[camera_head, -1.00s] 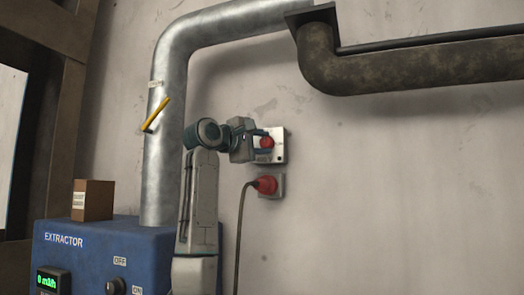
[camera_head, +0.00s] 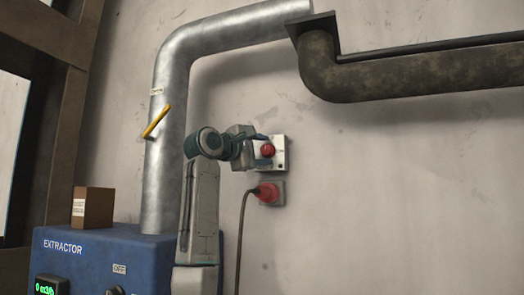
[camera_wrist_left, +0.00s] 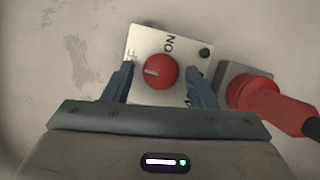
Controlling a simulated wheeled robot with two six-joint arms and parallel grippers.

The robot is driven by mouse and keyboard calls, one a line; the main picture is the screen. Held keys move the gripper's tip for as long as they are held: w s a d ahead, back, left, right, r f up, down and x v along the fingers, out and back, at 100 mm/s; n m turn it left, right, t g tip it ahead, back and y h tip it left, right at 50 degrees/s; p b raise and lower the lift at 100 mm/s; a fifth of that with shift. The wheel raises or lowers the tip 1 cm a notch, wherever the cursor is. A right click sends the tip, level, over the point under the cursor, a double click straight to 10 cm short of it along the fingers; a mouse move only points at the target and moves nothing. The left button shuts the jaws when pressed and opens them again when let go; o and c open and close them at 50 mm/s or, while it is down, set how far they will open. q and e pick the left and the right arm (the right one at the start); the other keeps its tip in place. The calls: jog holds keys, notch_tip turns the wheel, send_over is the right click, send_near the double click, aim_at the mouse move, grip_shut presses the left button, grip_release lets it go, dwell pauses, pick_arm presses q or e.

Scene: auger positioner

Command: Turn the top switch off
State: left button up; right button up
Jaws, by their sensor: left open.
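The top switch is a red round knob (camera_head: 267,150) on a pale wall plate (camera_head: 281,154). In the left wrist view the red knob (camera_wrist_left: 160,72) has a white mark pointing left, and the plate (camera_wrist_left: 146,38) shows "ON" at its top; another label at its left is partly hidden by a finger. My left gripper (camera_head: 262,150) is open at the switch. In the left wrist view its fingers (camera_wrist_left: 160,80) stand on either side of the knob, with gaps to both sides. My right gripper is not in view.
A red plug (camera_head: 267,193) with a dark cable sits in a socket just below the switch. A blue extractor box (camera_head: 90,255) and a metal duct (camera_head: 165,130) with a yellow lever (camera_head: 157,121) stand to the left. Bare wall lies to the right.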

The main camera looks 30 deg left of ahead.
pick_arm(q)
jog(key=shift+s, duration=0.1)
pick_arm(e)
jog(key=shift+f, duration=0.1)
pick_arm(q)
jog(key=shift+s+f+b, duration=0.15)
jog(key=shift+s+b, duration=0.15)
jog(key=s+a+b, duration=0.1)
jog(key=s+b, duration=0.3)
jog(key=s, duration=0.5)
jog(key=shift+s+a+f, duration=0.3)
jog(key=shift+s+f, duration=0.1)
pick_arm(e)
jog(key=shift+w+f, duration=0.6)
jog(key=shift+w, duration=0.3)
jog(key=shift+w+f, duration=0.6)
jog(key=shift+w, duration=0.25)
